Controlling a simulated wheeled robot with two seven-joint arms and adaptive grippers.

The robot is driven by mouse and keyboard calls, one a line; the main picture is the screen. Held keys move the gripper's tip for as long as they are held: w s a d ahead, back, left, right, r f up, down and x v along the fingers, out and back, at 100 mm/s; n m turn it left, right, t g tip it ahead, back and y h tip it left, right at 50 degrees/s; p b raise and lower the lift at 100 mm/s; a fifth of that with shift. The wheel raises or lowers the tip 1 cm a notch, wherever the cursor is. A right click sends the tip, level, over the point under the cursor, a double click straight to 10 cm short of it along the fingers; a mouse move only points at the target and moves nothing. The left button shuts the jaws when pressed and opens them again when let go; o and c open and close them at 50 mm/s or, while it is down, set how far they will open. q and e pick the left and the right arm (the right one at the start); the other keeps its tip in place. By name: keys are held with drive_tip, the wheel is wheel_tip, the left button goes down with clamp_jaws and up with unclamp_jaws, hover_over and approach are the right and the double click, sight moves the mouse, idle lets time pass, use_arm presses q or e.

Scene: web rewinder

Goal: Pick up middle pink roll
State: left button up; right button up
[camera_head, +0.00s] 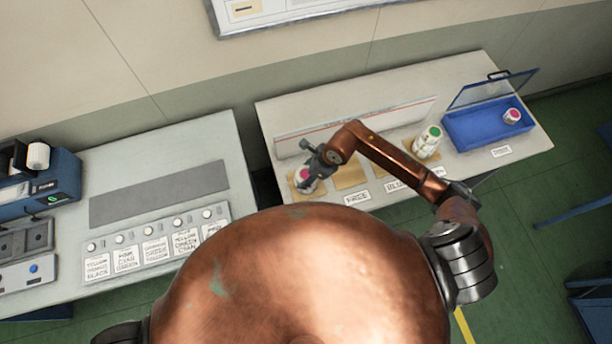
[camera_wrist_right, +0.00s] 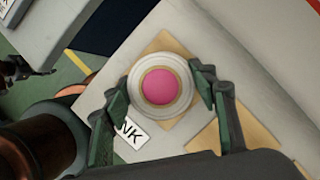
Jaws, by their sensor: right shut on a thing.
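A white roll with a pink centre (camera_wrist_right: 159,86) stands upright on a tan square mat, seen from above in the right wrist view. My right gripper (camera_wrist_right: 158,97) has a finger on each side of the roll and is shut on it. In the head view the pink roll (camera_head: 303,176) shows below my right gripper (camera_head: 309,167), partly covered by it. Another pink-marked roll (camera_head: 512,116) lies in the blue bin at the right.
White rolls with green ends (camera_head: 427,142) stand on a mat right of my forearm. An empty tan mat (camera_head: 349,174) lies beside the held roll. The open-lidded blue bin (camera_head: 463,129) stands at the table's right. A button panel (camera_head: 155,240) is on the left table.

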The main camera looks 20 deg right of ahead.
drive_tip(key=c, duration=0.6)
